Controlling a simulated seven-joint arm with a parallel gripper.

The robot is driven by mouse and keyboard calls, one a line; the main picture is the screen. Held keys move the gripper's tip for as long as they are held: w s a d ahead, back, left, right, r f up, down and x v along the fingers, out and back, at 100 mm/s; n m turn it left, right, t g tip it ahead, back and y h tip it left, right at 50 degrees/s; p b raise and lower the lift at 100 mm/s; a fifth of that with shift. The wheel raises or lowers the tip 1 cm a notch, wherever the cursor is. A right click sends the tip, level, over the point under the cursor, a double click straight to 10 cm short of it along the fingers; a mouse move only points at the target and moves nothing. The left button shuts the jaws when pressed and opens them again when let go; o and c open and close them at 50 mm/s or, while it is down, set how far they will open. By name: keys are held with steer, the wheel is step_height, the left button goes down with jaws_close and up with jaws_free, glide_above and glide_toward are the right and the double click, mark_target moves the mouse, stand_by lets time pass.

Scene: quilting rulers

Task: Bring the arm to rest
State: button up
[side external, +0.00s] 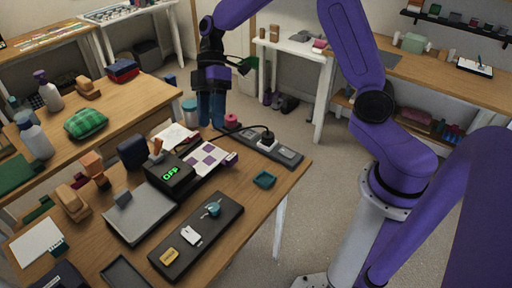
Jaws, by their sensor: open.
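My gripper (211,122) hangs pointing down at the end of my purple arm, near the back edge of the wooden work table (235,185). Its two blue fingers are apart and nothing shows between them. A pink spool-like thing (231,121) is just right of the fingers in the picture. A light blue-lidded jar (190,111) is just left of them. I cannot tell how far the fingertips are above the surface or whether they touch anything.
A black box with a green "OFF" display (171,173) stands mid-table beside a patterned purple-and-white sheet (206,158). A long grey ruler-like strip (279,149) with a black knob lies at the right. A black tray (198,236) with small items lies in front. Open floor (315,190) is right of the table.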

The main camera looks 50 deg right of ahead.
steer(key=s+d+m+t+h, duration=0.1)
steer(key=s+d+t+h, duration=0.1)
steer(key=s, duration=1)
steer(key=s+d+r+m+t+h, duration=0.1)
steer(key=s+d, duration=0.4)
steer(key=s, duration=0.8)
steer(key=m+t+h, duration=0.1)
steer(key=h, duration=0.1)
steer(key=shift+s+d+h, duration=0.15)
steer(key=shift+d+h, duration=0.2)
steer(key=shift+h, duration=0.05)
